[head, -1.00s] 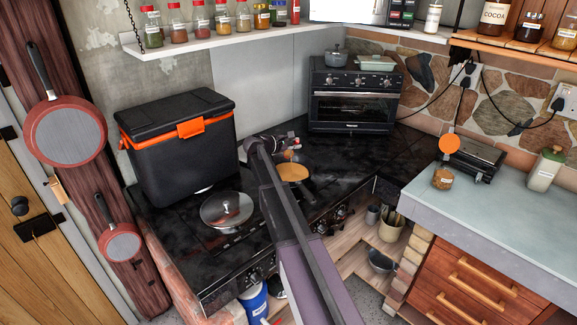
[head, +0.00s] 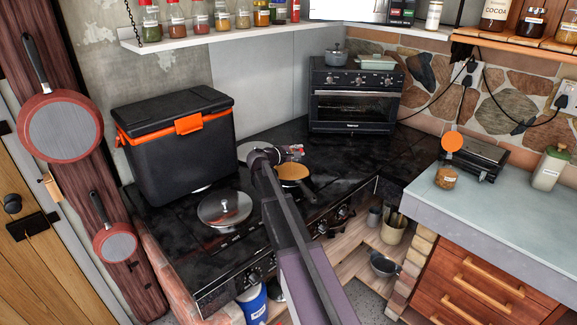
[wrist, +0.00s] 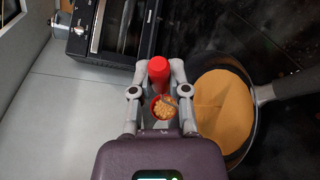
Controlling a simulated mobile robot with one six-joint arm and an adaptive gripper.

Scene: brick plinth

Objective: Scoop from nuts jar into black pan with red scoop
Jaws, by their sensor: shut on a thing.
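My gripper (wrist: 162,92) is shut on the red scoop (wrist: 159,70). In the wrist view the scoop's bowl holds a heap of pale tan nuts (wrist: 163,108). The black pan (wrist: 256,130) is just right of the scoop in that view, with a flat tan-orange inside. In the head view the pan (head: 308,190) sits on the black stovetop, beside and partly behind my gripper (head: 294,153). The scoop is mostly hidden there. A small jar with brown contents (head: 446,178), likely the nuts jar, stands on the grey counter at right; its label is unreadable.
A toaster oven (head: 352,105) stands behind. An orange disc (head: 452,142) and a black grill (head: 478,160) are near the jar.

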